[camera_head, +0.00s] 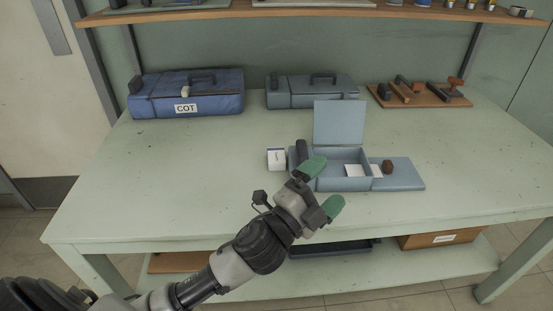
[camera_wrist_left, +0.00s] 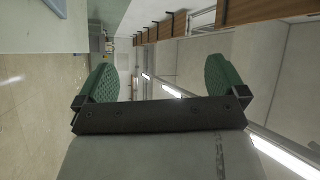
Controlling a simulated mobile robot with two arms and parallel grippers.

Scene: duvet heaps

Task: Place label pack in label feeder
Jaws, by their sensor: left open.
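A small white box with dark print (camera_head: 276,159), likely the label pack, stands on the green table left of an open blue-grey box. That open box (camera_head: 342,184), likely the label feeder, has its lid (camera_head: 339,122) raised at the back and a flat plate (camera_head: 400,174) on its right. White paper (camera_head: 355,171) shows inside it. My left gripper (camera_head: 323,187) is open and empty, its green fingers in front of the open box's left part, partly hiding it. In the left wrist view the same gripper (camera_wrist_left: 162,80) has its fingers wide apart with nothing between them. My right gripper is not in view.
A blue case marked COT (camera_head: 215,97) and a grey-blue case (camera_head: 330,93) stand at the back. A wooden board with stamp-like tools (camera_head: 425,98) lies at the back right. A shelf (camera_head: 230,14) crosses above.

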